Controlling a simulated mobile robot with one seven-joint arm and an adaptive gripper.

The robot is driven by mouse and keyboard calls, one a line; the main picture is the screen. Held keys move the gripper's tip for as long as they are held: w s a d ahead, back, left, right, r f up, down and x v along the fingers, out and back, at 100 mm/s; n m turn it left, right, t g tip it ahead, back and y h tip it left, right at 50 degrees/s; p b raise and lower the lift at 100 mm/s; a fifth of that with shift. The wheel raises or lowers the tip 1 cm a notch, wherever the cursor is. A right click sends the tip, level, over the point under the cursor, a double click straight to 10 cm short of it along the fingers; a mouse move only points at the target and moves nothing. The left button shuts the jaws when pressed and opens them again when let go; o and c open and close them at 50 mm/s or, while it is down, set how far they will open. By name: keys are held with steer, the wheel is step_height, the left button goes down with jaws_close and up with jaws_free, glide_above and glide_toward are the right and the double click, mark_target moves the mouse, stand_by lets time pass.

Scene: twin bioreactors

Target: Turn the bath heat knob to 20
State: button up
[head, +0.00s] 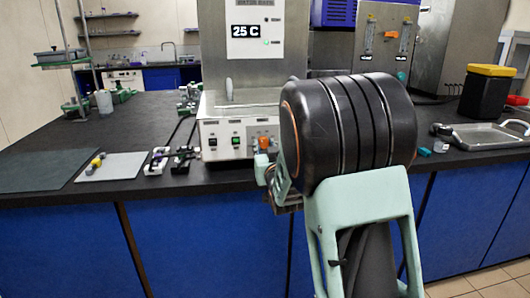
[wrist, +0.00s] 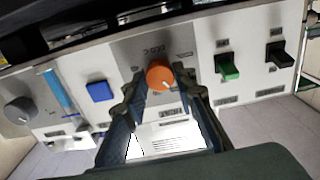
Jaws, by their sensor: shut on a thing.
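The orange knob (wrist: 160,75) is on the light grey front panel (wrist: 200,55) of the bath unit, and my gripper (wrist: 161,84) is shut on it, with one dark finger on each side. A white pointer mark shows on the knob's face, but the scale marks around it are too small to read. In the head view the knob (head: 264,142) is just above my gripper (head: 263,163), which is partly hidden by my arm. A display (head: 245,30) above the unit reads 25 C.
A green switch (wrist: 228,66) and a black switch (wrist: 279,54) flank the knob, with a blue button (wrist: 99,91) and a grey knob (wrist: 20,110) on the other side.

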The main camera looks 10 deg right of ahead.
steer(key=n+b, duration=0.2)
steer(key=shift+f+n, duration=0.15)
steer(key=shift+n, duration=0.15)
steer(key=shift+n+b, duration=1.35)
steer(key=shift+n, duration=0.45)
steer(key=shift+r, duration=0.2)
steer(key=o, duration=1.2)
steer(key=shift+c, duration=0.2)
steer(key=s, duration=1.2)
